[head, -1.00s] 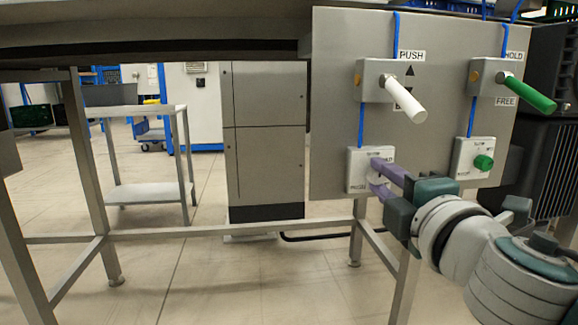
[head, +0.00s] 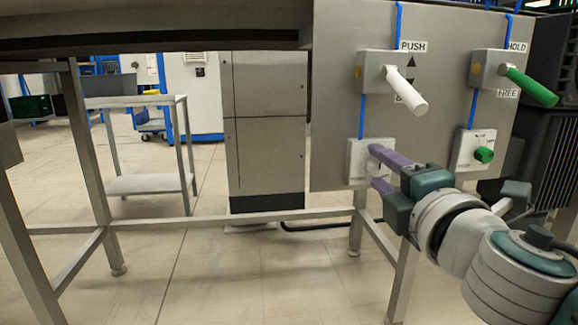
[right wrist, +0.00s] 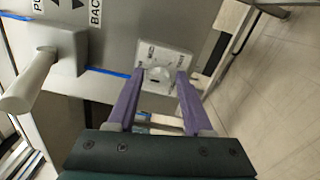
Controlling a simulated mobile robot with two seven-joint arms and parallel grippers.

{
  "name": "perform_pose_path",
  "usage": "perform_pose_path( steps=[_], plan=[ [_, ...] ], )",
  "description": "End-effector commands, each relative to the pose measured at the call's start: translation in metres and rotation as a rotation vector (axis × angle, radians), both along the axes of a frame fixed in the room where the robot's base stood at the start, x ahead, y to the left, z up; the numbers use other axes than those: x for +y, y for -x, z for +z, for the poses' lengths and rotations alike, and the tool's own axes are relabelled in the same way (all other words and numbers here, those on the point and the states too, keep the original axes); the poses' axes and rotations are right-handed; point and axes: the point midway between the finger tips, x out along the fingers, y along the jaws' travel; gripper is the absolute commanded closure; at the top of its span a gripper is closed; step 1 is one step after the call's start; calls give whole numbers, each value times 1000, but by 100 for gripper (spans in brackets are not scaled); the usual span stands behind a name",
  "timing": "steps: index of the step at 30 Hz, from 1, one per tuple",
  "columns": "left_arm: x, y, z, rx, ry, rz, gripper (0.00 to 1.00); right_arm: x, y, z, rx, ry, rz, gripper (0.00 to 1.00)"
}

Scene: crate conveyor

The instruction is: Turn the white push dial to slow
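The white push dial (right wrist: 158,76) sits on a pale square plate (right wrist: 169,57), seen between my fingertips in the right wrist view. In the head view this plate (head: 356,147) is at the lower left of the grey panel, and my fingers hide the dial. My right gripper (head: 377,167) is open in front of the plate. In the right wrist view its purple fingers (right wrist: 160,74) stand on either side of the dial, with gaps; whether they touch the plate I cannot tell. The dial's setting is too small to read. My left gripper is out of view.
Above the plate a white lever (head: 407,92) sticks out beside PUSH and BACK labels. To the right are a green lever (head: 531,87) and a green dial (head: 484,155) on its own plate. A grey table leg (head: 404,282) stands below the panel.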

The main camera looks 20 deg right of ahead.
Motion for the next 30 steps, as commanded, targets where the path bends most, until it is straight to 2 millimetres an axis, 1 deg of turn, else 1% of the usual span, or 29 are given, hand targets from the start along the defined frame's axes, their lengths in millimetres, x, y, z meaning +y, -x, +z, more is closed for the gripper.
perform_pose_path(
  steps=[1,2,9,13,17,24,27,30],
  plan=[
    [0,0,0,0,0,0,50,0,0,0,0,0,0,42],
    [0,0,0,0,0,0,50,0,0,0,0,0,0,39],
    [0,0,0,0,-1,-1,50,0,1,0,0,-1,-1,39],
    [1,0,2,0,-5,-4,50,2,8,0,2,-1,0,39],
    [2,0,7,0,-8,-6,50,6,28,0,4,-3,-1,39],
    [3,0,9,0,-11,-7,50,17,72,-1,4,-3,-2,39],
    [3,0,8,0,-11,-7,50,20,85,-2,3,-3,-1,39],
    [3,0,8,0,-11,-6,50,22,93,-1,2,-1,-1,39]
  ],
)
